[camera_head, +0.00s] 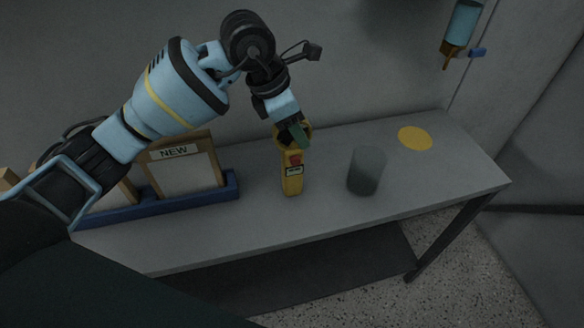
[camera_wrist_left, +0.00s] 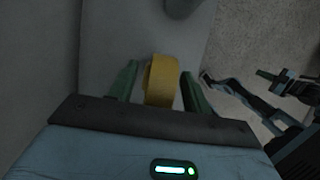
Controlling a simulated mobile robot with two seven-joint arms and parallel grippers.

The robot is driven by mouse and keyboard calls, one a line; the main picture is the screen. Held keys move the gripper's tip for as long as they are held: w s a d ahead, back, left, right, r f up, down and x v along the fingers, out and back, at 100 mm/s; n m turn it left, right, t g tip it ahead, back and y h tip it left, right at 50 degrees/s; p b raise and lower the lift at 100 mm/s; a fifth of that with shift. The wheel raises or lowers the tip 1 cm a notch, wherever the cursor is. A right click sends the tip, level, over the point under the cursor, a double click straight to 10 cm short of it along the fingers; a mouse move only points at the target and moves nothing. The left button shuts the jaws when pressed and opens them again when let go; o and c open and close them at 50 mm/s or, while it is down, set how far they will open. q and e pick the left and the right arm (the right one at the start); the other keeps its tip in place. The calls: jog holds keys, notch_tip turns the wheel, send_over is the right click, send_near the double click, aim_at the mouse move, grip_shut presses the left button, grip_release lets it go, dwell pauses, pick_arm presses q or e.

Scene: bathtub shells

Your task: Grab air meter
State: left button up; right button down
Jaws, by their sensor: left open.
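The air meter (camera_head: 292,178) is a yellow handheld device with a red part and a small dark-framed label. It stands upright on the grey table, left of a dark cup. My left gripper (camera_head: 296,136) is at its top, coming from above. In the left wrist view, the yellow top of the meter (camera_wrist_left: 162,80) lies between the two green fingers of my left gripper (camera_wrist_left: 160,88). The fingers are open, with a gap visible on the right side; contact on the left is hard to tell.
The grey table (camera_head: 420,185) stands against the wall. A dark translucent cup (camera_head: 367,170) is right of the meter, and a flat yellow disc (camera_head: 415,138) lies farther right. A blue rack (camera_head: 232,186) with boards, one marked NEW (camera_head: 185,170), is at left. A blue bottle (camera_head: 462,25) hangs on the wall.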

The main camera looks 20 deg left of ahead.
pick_arm(q)
jog(key=shift+c, duration=0.3)
grip_shut()
pick_arm(e)
jog(key=shift+s, duration=0.25)
pick_arm(q)
jog(key=shift+r, duration=0.1)
